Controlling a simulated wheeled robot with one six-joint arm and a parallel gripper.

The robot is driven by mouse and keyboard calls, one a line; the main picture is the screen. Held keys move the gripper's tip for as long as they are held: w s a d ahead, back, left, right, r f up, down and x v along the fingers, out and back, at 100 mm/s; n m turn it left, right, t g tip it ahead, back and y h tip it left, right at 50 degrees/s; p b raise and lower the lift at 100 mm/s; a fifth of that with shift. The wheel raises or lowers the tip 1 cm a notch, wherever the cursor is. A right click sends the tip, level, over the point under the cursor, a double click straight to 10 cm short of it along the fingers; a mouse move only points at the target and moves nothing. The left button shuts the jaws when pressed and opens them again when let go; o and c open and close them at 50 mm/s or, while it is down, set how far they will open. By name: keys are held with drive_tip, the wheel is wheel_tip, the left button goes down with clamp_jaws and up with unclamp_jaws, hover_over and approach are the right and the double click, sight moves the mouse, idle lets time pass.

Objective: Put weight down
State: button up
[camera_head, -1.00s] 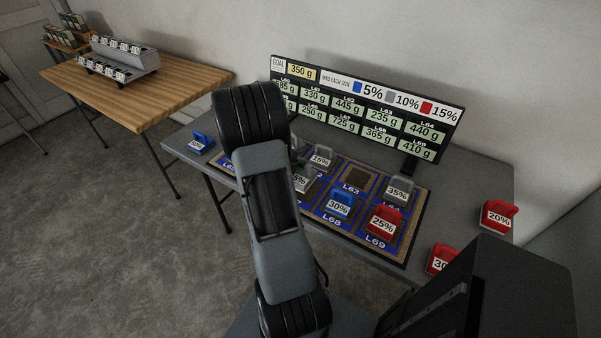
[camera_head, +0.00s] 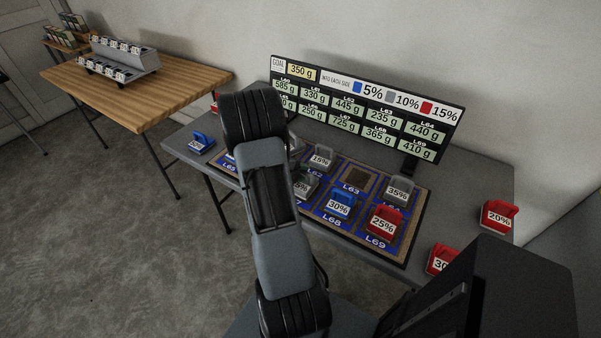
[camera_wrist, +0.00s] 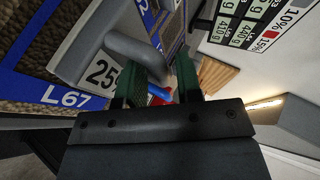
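A grey weight with a label beginning "25" (camera_wrist: 85,60) is in the wrist view, on or just over the blue-edged pad marked L67 (camera_wrist: 62,97). Its grey handle (camera_wrist: 128,45) reaches toward my left green finger and is partly hidden by it. My gripper (camera_wrist: 160,82) is open, with a clear gap between its two green fingers. In the head view the same weight (camera_head: 304,187) shows only partly beside my arm, which hides the gripper. Whether the weight's base fully touches the pad cannot be told.
The mat (camera_head: 408,250) holds several other weights, including a blue 30% (camera_head: 341,204) and a red 25% (camera_head: 384,222). The L63 pad (camera_head: 357,180) is empty. A display board (camera_head: 365,105) stands behind. Red weights (camera_head: 498,216) sit at the table's right.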

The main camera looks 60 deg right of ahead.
drive_tip(key=shift+o, duration=0.6)
drive_tip(key=shift+r, duration=0.1)
